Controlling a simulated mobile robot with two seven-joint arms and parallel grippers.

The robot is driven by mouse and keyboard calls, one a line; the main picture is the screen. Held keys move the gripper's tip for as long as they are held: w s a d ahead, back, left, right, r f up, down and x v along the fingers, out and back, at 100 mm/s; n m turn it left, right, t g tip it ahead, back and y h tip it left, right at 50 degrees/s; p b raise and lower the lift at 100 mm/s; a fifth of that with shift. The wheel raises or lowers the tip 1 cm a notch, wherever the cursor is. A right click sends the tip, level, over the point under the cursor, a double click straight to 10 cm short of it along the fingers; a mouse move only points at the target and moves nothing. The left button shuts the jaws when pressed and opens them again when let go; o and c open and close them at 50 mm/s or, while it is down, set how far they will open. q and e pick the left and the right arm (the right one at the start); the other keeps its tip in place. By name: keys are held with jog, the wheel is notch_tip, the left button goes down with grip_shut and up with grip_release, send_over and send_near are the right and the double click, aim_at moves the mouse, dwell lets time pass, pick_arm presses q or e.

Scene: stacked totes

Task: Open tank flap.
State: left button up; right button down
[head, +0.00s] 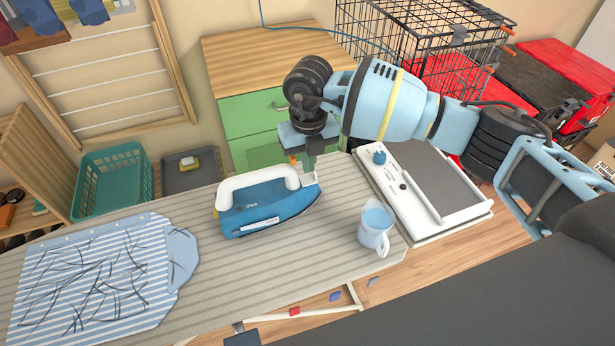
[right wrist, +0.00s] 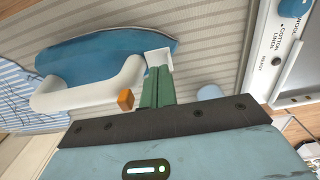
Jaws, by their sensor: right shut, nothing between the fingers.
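A blue iron (head: 262,208) with a white handle (head: 255,182) stands on the striped ironing board (head: 330,185). A small white flap (head: 310,180) sits at the iron's front end; it also shows in the right wrist view (right wrist: 158,58). I cannot tell how far it is raised. My right gripper (head: 308,166) comes down from above at this end. Its green fingers (right wrist: 158,88) are shut and empty, with their tips at the flap; I cannot tell whether they touch it. My left gripper is out of view.
A clear measuring cup (head: 373,232) stands on the board right of the iron. A striped shirt (head: 95,275) lies at the left. A white panel with a blue knob (head: 379,157) is beyond the board. A green drawer cabinet (head: 250,115) stands behind.

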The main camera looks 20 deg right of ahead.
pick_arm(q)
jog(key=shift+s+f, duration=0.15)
pick_arm(e)
jog(key=shift+f, duration=0.8)
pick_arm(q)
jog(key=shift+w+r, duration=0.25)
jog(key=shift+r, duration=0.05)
pick_arm(e)
jog(key=shift+d+f, duration=0.1)
jog(key=shift+d, duration=1.2)
dwell(0.4)
